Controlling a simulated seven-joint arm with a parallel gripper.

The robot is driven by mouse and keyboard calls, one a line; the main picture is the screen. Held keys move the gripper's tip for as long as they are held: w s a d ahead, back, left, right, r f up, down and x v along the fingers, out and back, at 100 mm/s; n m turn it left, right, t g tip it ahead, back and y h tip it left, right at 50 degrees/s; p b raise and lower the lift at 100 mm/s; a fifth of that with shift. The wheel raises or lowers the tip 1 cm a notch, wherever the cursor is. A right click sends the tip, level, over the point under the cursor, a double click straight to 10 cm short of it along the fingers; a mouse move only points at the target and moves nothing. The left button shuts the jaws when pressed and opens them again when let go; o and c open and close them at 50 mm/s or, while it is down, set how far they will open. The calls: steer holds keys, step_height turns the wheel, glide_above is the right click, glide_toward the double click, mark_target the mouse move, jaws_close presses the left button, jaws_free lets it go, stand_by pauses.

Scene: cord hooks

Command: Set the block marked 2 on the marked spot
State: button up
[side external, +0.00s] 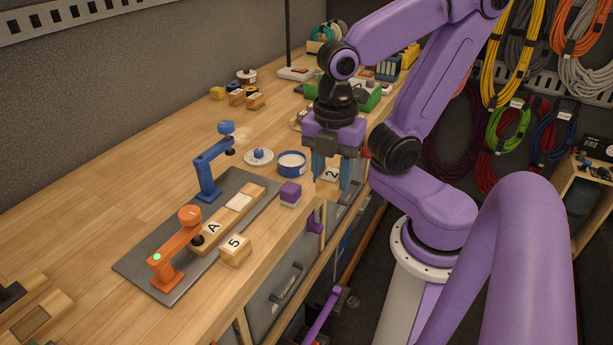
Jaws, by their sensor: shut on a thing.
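The wooden block marked 2 (331,174) is between the blue fingers of my gripper (333,178), near the table's right edge. My gripper is shut on it and points down. I cannot tell whether the block touches the table. A pale square (239,202), which looks like the marked spot, lies bare on a wooden strip on the dark grey plate (131,265). The spot is to the left of and below my gripper in the picture. A block marked A (213,228) sits on the same strip, beside the spot.
An orange clamp-like arm (176,250) and a blue one (209,168) stand on the plate. A block marked 5 (235,250), a purple cube (290,193), a blue round tin (291,164) and a white saucer (259,157) are nearby.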

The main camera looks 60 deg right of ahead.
steer(key=shift+w+a+r, duration=0.1)
steer(key=shift+w+r, duration=0.2)
steer(key=shift+w, duration=0.15)
steer(key=w+r, duration=0.3)
steer(key=w, duration=0.3)
steer(key=shift+m, duration=0.4)
steer(key=w+f, duration=0.3)
steer(key=w, duration=0.1)
steer(key=w+a+f, duration=0.1)
steer(key=w+f, duration=0.2)
steer(key=w, duration=0.2)
steer(key=w+f, duration=0.4)
steer(key=shift+w+a, duration=0.35)
steer(key=shift+w, duration=0.05)
steer(key=shift+w+f, duration=0.2)
steer(key=shift+f, duration=1.55)
steer(key=shift+f, duration=0.15)
steer(key=o, duration=1)
steer(key=shift+o, duration=0.2)
